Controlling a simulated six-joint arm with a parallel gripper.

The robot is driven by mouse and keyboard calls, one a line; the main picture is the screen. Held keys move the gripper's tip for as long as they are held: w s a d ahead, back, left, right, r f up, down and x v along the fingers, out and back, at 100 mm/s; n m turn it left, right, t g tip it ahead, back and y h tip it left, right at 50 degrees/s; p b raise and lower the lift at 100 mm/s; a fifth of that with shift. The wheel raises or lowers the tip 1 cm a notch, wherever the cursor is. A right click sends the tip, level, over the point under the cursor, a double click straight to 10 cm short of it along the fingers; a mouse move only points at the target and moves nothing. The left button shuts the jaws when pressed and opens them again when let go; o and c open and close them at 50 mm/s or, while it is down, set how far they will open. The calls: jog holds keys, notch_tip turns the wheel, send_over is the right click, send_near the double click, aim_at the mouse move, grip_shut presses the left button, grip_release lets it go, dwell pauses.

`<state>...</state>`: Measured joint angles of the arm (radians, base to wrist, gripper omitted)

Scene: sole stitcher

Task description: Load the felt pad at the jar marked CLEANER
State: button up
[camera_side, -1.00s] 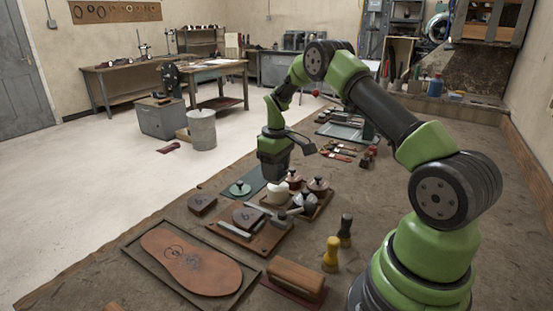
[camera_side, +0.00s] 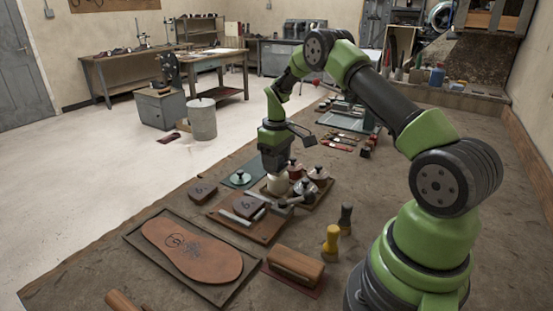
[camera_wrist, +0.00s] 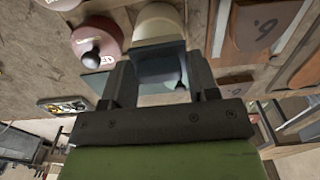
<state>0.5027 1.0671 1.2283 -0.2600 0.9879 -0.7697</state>
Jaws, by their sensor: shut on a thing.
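My gripper (camera_wrist: 160,82) points down and is shut on a small dark grey block, apparently the felt pad (camera_wrist: 158,60). In the side view my gripper (camera_side: 274,168) is right over a cream jar (camera_side: 278,185), which also shows in the wrist view (camera_wrist: 158,20) just beyond the fingertips. I cannot tell whether the pad touches the jar or its contents. A red jar (camera_wrist: 96,34) with a black knob stands beside it. The jar lettering is too small or cut off to read as CLEANER. A pale green lid (camera_side: 241,180) with a knob lies on a teal mat.
Other knobbed jars (camera_side: 318,175) share the tray close to my gripper. A board (camera_side: 232,224) with a dark block stands in front. A tan sole (camera_side: 190,250) lies in a tray. A wooden block (camera_side: 296,262) and upright handles (camera_side: 331,242) stand nearer my base.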

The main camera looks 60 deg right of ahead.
jog(key=shift+f, duration=0.55)
dwell(1.1)
jog(key=shift+r, duration=3.55)
